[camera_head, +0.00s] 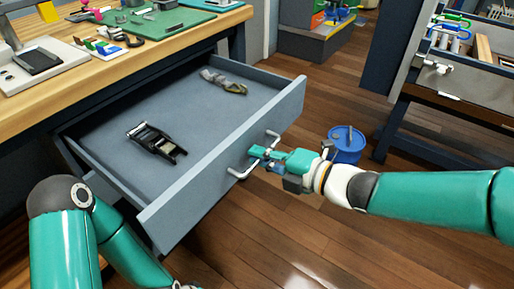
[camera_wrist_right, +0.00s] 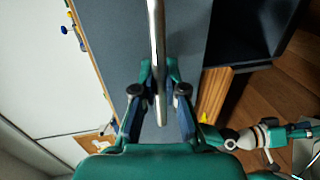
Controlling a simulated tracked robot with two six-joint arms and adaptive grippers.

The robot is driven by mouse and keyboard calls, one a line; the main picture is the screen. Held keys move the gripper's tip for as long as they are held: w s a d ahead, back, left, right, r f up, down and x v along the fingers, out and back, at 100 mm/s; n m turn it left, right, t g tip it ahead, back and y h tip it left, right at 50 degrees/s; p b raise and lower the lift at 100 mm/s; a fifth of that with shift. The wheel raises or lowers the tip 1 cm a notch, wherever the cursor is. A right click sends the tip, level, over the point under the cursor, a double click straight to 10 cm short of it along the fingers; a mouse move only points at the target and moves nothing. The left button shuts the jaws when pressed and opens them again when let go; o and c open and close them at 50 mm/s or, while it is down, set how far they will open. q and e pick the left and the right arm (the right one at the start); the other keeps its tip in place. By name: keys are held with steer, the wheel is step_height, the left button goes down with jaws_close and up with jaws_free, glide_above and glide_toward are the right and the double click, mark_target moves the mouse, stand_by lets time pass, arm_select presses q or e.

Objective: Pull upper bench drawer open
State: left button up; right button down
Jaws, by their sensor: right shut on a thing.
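The upper bench drawer (camera_head: 205,185) is grey-blue and stands well out from the wooden bench (camera_head: 150,55), its inside exposed. My right gripper (camera_head: 262,155) is shut on the silver bar handle (camera_head: 240,173) on the drawer's front. In the right wrist view the handle (camera_wrist_right: 157,50) runs between the two fingers (camera_wrist_right: 160,95). My left arm is at the lower left in the head view, its gripper out of that frame. Part of the left arm shows at the lower right of the right wrist view, too small to tell its jaws.
In the drawer lie a black ratchet buckle (camera_head: 155,142) and a crumpled grey-green strap-like item (camera_head: 223,82). A blue bucket (camera_head: 346,145) stands on the wooden floor beyond my right gripper. A rack (camera_head: 450,85) stands at the right. A green mat (camera_head: 165,20) lies on the bench.

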steer(key=shift+s+f, duration=0.1)
steer(key=shift+s, duration=0.35)
steer(key=c, duration=1.3)
jaws_free()
steer(key=shift+o, duration=0.5)
steer(key=shift+w, duration=0.1)
steer(key=shift+d, duration=0.1)
steer(key=v, duration=1.2)
steer(key=shift+w+d, duration=0.1)
steer(key=shift+f, duration=0.1)
